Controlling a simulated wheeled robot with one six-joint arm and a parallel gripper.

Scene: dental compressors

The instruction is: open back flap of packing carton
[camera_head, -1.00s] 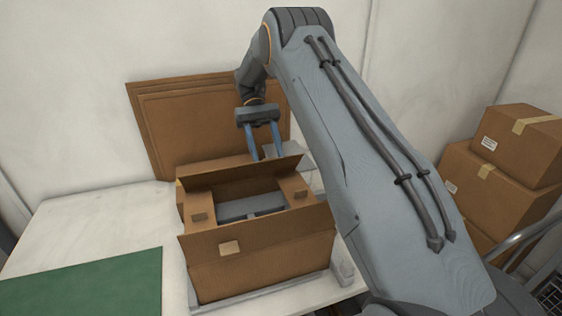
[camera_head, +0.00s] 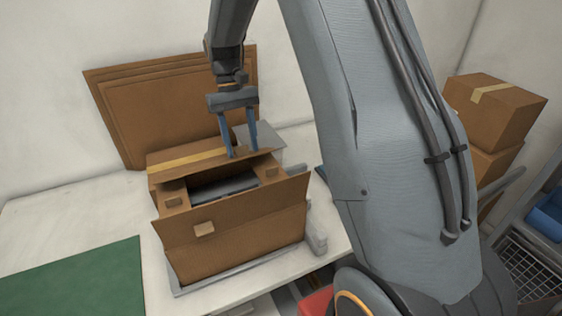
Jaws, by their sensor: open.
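The packing carton (camera_head: 235,245) stands open-topped on the table, with a grey object (camera_head: 225,187) partly visible inside. Its front flap (camera_head: 240,212) leans up and outward toward me and carries a small tan block. The back flap (camera_head: 208,171) is a narrow strip along the far rim. My gripper (camera_head: 243,154) points down with its two blue fingers apart, tips at the upper edge of the back flap toward its right half. I cannot tell whether they touch it.
Flat cardboard sheets (camera_head: 165,105) lean on the wall. A grey block (camera_head: 258,142) stands behind right. A green mat (camera_head: 75,280) lies front left. Stacked boxes (camera_head: 495,108) stand at the far right.

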